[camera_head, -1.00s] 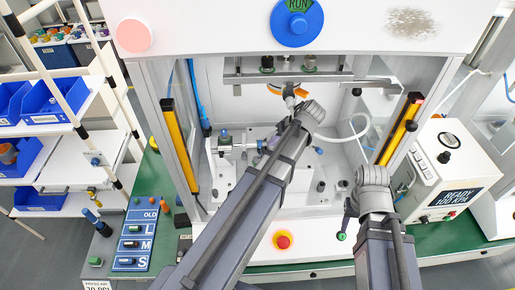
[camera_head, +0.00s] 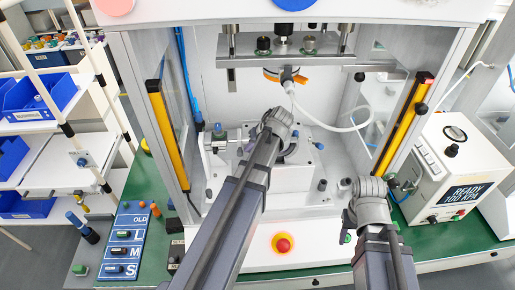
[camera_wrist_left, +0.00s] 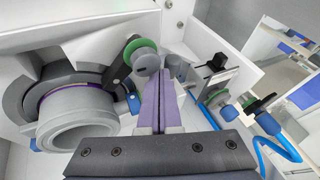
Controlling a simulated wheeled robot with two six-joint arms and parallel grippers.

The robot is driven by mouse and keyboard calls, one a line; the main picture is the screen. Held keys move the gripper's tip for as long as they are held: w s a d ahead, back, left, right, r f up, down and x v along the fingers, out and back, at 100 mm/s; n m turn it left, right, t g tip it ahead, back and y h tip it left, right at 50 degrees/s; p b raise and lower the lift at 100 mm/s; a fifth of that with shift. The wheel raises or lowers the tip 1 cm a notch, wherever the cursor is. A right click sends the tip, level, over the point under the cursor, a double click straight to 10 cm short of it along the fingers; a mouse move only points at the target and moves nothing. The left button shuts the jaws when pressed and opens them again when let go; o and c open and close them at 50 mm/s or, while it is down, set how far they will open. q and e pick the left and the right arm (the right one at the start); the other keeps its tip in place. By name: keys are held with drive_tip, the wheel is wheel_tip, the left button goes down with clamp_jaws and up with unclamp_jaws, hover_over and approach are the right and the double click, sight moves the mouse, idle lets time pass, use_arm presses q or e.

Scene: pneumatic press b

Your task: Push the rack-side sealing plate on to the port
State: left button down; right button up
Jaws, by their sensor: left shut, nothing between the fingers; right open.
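The rack-side sealing slide (camera_head: 218,142) stands at the left of the press bed, with a blue knob on top. The left wrist view shows a green-faced round plate (camera_wrist_left: 143,48), which I take as the sealing plate, with a grey round end in front of it. My left gripper (camera_wrist_left: 158,128) is shut and empty, its purple fingertips close to that grey end; contact cannot be told. The grey cylindrical part (camera_wrist_left: 75,125) with a purple ring lies left of the fingers. The port is not clearly visible. My right gripper (camera_head: 348,222) is open and empty at the front right.
Yellow light bars (camera_head: 167,135) flank the opening. The press head (camera_head: 284,55) hangs above the bed. A red button (camera_head: 283,244) is on the front panel. A white tester (camera_head: 446,170) stands at the right and a blue tool board (camera_head: 124,243) at the left.

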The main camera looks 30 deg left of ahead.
use_arm(q)
drive_tip(key=shift+s+a+f, duration=0.1)
drive_tip(key=shift+a, duration=0.1)
drive_tip(key=shift+s+a+f, duration=0.15)
drive_tip(key=shift+s+a, duration=0.15)
drive_tip(key=shift+a, duration=0.15)
use_arm(e)
drive_tip(key=shift+f, duration=0.2)
use_arm(q)
drive_tip(key=shift+w, duration=0.1)
